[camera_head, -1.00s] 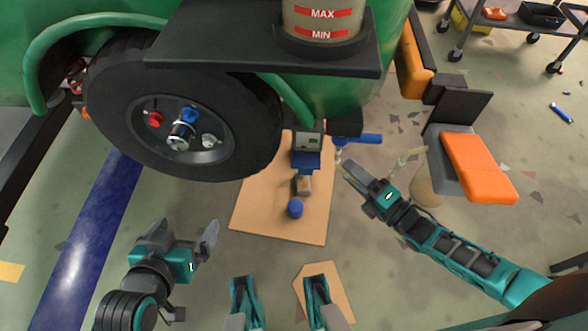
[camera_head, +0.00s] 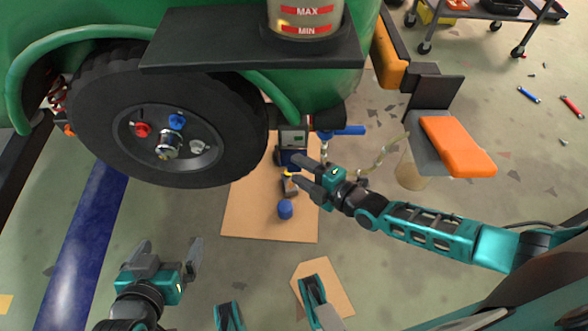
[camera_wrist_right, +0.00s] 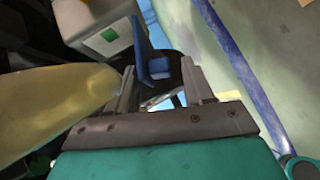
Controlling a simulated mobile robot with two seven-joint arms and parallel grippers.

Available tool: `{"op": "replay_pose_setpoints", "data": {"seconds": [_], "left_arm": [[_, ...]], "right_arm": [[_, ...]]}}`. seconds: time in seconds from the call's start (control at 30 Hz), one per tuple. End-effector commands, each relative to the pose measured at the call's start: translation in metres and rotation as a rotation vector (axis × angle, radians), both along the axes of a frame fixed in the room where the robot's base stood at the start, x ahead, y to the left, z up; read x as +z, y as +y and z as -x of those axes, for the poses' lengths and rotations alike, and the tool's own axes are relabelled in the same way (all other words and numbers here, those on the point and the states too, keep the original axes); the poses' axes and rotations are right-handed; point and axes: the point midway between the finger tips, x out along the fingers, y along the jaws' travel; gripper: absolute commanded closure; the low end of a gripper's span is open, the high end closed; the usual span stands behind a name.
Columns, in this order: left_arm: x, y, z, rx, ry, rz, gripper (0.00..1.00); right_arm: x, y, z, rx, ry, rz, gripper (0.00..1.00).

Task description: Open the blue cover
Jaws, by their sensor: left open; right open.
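A grey device (camera_head: 293,138) with a small screen and a blue front part (camera_head: 291,158) stands on the brown board below the green vehicle. This blue part looks like the blue cover. My right gripper (camera_head: 297,169) is open just in front of it and partly hides it. In the right wrist view, an upright blue part (camera_wrist_right: 152,62) shows between the open fingers (camera_wrist_right: 158,68), beside a grey box (camera_wrist_right: 100,28) with a green patch. I cannot tell whether the fingers touch it. My left gripper (camera_head: 168,250) is open and empty, away at lower left.
A blue cylinder (camera_head: 285,210) stands on the brown board (camera_head: 255,215). A blue-handled valve (camera_head: 345,131) is right of the device. The wheel (camera_head: 168,120) is to the left. A yellowish blurred object (camera_wrist_right: 50,105) fills the left of the wrist view. An orange pad (camera_head: 455,145) is at right.

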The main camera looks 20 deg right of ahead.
Motion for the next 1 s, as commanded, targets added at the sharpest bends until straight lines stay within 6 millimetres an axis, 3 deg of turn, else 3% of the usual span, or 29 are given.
{"op": "replay_pose_setpoints", "data": {"seconds": [0.2, 0.57, 1.0], "left_arm": [[-0.01, -0.002, 0.0, 0.003, 0.002, 0.006, 0.0], [-0.008, -0.002, -0.001, 0.003, -0.002, 0.006, 0.0], [-0.007, 0.0, -0.002, -0.003, -0.006, -0.002, 0.0]], "right_arm": [[-0.006, 0.012, -0.02, 0.0, -0.001, 0.0, 0.48], [-0.006, 0.014, -0.023, 0.0, 0.0, 0.0, 0.49], [-0.006, 0.013, -0.023, -0.001, 0.0, 0.0, 0.92]]}}
